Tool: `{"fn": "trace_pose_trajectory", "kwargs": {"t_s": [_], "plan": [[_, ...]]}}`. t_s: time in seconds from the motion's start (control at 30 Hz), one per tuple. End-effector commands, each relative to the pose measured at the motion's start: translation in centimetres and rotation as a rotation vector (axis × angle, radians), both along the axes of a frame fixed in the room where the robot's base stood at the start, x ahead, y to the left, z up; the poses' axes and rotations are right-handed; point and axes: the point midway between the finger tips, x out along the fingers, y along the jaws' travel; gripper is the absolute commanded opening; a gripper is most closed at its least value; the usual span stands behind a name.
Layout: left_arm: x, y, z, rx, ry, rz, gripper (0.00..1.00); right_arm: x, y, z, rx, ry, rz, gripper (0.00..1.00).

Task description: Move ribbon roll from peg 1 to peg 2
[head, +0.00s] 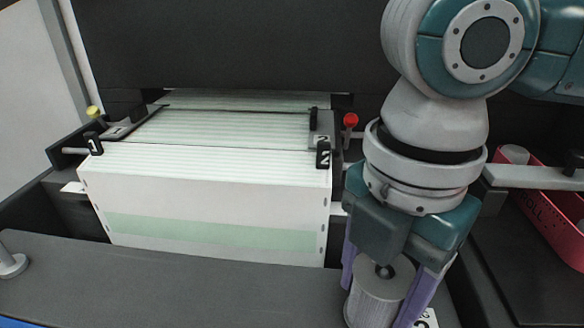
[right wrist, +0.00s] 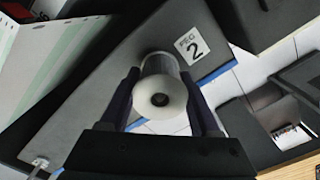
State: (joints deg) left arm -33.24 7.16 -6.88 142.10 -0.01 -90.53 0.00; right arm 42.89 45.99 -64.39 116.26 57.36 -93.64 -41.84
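The ribbon roll (head: 376,303) is a pale grey-white cylinder with a dark centre hole, standing upright at the right front of the dark shelf. My right gripper (head: 385,290) points down over it, with one purple finger on each side. In the right wrist view the roll (right wrist: 162,97) lies between both fingers (right wrist: 160,90), which appear shut against its sides. The "PEG 2" label (right wrist: 192,48) is right beside the roll. Peg 2 itself is mostly hidden by the roll. Peg 1 (head: 10,262), at the far left, is bare. My left gripper is out of view.
A pink-red bin (head: 548,215) is at the right. The shelf between the pegs is clear.

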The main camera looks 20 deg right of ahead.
Motion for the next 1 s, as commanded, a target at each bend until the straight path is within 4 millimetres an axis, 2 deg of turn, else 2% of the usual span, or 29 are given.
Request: {"fn": "trace_pose_trajectory", "kwargs": {"t_s": [0.03, 0.3, 0.57, 0.67, 1.0], "plan": [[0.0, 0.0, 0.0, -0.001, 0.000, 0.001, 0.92, 0.0, 0.0, 0.0, 0.000, 0.000, 0.000, 0.69], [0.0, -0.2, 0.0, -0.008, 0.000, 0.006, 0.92, 0.0, 0.0, 0.1, 0.000, 0.000, 0.000, 0.97], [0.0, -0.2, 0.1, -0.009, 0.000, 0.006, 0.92, 0.0, 0.0, 0.2, 0.000, -0.001, -0.001, 0.97], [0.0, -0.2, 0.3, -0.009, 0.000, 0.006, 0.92, 0.1, 0.0, 1.3, 0.002, -0.003, -0.002, 0.97], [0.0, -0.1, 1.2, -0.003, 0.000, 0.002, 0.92, 0.1, 0.0, 7.9, 0.001, -0.004, 0.000, 0.97]]}}
